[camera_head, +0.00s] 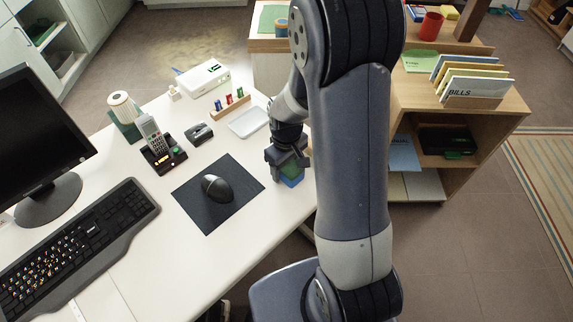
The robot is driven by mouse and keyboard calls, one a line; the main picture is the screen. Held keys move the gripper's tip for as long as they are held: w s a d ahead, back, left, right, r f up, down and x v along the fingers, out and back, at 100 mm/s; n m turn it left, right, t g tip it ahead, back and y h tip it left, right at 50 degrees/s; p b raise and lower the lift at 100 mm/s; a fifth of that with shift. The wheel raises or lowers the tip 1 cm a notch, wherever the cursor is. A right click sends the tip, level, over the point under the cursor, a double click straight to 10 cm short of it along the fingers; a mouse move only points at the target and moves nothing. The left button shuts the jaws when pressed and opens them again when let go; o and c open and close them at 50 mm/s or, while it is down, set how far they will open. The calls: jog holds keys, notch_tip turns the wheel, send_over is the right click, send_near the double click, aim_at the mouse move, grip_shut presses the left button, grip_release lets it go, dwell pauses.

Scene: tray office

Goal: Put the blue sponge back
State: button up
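The blue sponge (292,181) shows as a blue block with a green layer, just below my gripper (288,165) near the right edge of the desk. My gripper points down, its dark fingers on both sides of the sponge, and appears shut on it. Part of the sponge is hidden by the fingers. I cannot tell whether its underside touches the desk. A shallow, empty white tray (247,121) lies on the desk, up and left of my gripper.
A mouse (217,188) on a dark mat (196,203) lies left of my gripper. A phone (157,141), stapler-like object (199,134), keyboard (75,245) and monitor (38,150) are farther left. A wooden shelf (470,125) with files stands right. My arm hides the middle.

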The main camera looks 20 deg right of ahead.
jog(key=shift+o, duration=0.6)
jog(key=shift+r, duration=0.1)
jog(key=shift+r, duration=0.25)
notch_tip(320, 180, up, 11)
jog(key=p, duration=0.1)
jog(key=shift+r, duration=0.2)
